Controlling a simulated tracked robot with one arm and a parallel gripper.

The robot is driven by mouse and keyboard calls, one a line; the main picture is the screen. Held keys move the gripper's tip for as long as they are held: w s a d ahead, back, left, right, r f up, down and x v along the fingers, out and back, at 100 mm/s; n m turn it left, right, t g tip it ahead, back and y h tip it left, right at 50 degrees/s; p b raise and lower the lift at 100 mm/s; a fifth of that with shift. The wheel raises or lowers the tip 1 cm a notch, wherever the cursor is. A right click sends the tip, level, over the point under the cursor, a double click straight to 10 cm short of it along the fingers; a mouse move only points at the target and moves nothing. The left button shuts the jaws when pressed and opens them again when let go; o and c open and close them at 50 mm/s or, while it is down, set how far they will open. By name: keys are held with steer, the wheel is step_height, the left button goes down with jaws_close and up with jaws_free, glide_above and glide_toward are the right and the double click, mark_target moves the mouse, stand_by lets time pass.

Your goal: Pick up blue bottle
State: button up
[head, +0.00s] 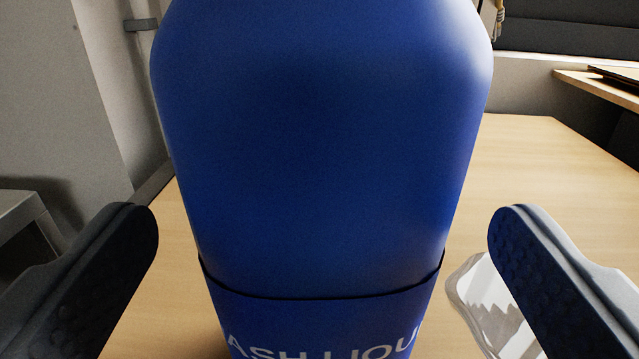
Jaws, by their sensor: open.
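The blue bottle (325,150) fills the middle of the head view, very close and upright. A label band with white letters, partly readable as "ASH LIQU", runs around its lower part. Its top and base are cut off by the frame edges. My gripper (323,225) is open, with one dark padded finger to the left of the bottle and the other to the right. Visible gaps separate both fingers from the bottle in the picture, and nothing is held.
A light wooden table (540,170) extends behind the bottle. A clear, whitish object (482,300) lies behind the right finger, partly hidden. A grey wall (60,90) stands at the left, with a grey box-like edge (20,215) below. A wooden shelf (595,88) is at the right back.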

steer(key=w+b, duration=0.1)
steer(key=w, duration=0.2)
steer(key=shift+w+a, duration=0.15)
steer(key=shift+w, duration=0.2)
steer(key=shift+w+r, duration=0.1)
steer(key=shift+w, duration=0.15)
steer(key=c, duration=1.5)
steer(key=shift+r, duration=0.1)
steer(key=shift+c, duration=0.2)
